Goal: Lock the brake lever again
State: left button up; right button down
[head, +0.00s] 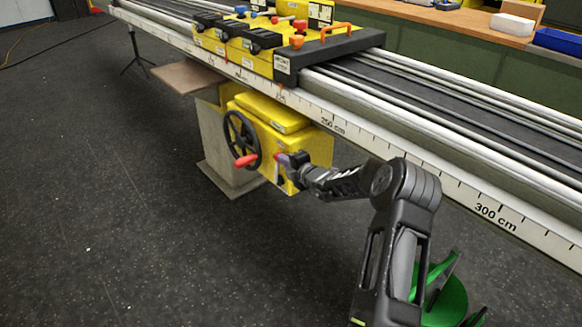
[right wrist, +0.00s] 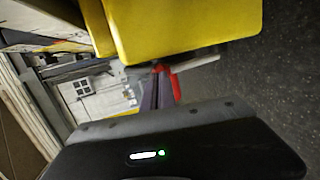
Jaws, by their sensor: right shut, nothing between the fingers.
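The yellow brake box (head: 300,143) hangs under the long rail and has a black handwheel (head: 241,139) with a red grip (head: 246,161). My right gripper (head: 283,159) is at the front face of the box, just right of the handwheel. Its fingers (right wrist: 157,92) are shut with nothing between them. A small red part, which looks like the brake lever (right wrist: 174,82), shows right beside the fingertips in the right wrist view. Whether they touch, and the lever's exact angle, I cannot tell. My left gripper is not in view.
The long rail with a centimetre scale (head: 482,211) runs diagonally above the box. A yellow and black carriage (head: 275,40) with levers sits on it. A grey post (head: 217,150) stands under the rail. A green object (head: 445,300) is at lower right.

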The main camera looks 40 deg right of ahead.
jog(key=shift+w+r+p, duration=0.2)
jog(key=shift+w+p, duration=0.1)
jog(key=shift+w, duration=0.25)
jog(key=shift+w+r+p, duration=0.15)
jog(key=shift+w+p, duration=0.1)
jog(key=shift+w, duration=0.25)
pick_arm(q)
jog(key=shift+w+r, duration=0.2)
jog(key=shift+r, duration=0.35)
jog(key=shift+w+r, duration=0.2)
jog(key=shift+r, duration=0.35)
pick_arm(e)
jog(key=shift+r, duration=0.1)
jog(key=shift+w+r, duration=0.1)
jog(key=shift+r, duration=0.05)
